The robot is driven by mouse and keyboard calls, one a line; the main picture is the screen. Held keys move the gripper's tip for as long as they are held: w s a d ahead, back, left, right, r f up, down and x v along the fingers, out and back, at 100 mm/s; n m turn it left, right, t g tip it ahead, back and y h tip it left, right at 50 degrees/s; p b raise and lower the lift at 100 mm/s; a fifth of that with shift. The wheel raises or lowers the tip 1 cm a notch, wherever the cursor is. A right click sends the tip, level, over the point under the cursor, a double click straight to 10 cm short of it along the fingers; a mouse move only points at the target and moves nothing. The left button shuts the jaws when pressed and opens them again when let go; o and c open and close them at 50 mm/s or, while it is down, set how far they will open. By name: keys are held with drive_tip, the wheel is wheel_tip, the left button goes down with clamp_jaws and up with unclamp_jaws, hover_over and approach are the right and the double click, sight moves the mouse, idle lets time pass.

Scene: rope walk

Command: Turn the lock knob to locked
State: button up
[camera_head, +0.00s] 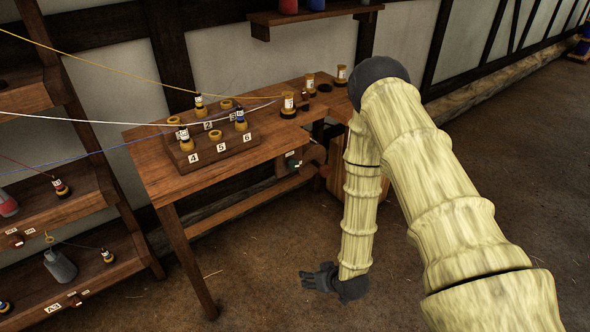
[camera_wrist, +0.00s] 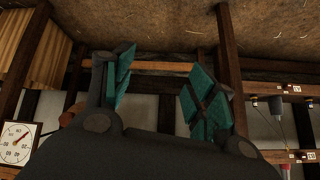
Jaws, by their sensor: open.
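My gripper (camera_head: 318,279) hangs low at the end of my arm, in front of the wooden table (camera_head: 240,172) and near floor height, turned to the left. In the wrist view its teal-padded fingers (camera_wrist: 158,85) are spread apart with nothing between them.
A numbered wooden rack (camera_head: 215,150) with spools and cords stands on the table. Shelves (camera_head: 68,210) with small labelled fittings stand at the left. A round white dial (camera_wrist: 17,143) with a red needle shows in the wrist view. The floor (camera_head: 250,290) around my gripper is clear.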

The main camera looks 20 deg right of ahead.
drive_tip(key=w+d+r+n+t+y+b, duration=0.1)
drive_tip(key=w+d+r+t, duration=0.15)
drive_tip(key=w, duration=0.55)
drive_tip(key=w+d+r+t, duration=0.1)
drive_tip(key=w+r+t, duration=0.15)
drive_tip(key=w, duration=0.45)
drive_tip(key=n+t+y+b, duration=0.1)
drive_tip(key=n+t+y, duration=0.1)
drive_tip(key=t+y, duration=0.15)
approach(295, 167)
drive_tip(key=shift+t+h, duration=0.35)
drive_tip(key=p+x, duration=0.1)
drive_tip(key=x, duration=0.8)
drive_tip(key=shift+w+a, duration=0.15)
drive_tip(key=shift+a, duration=0.05)
drive_tip(key=c, duration=1)
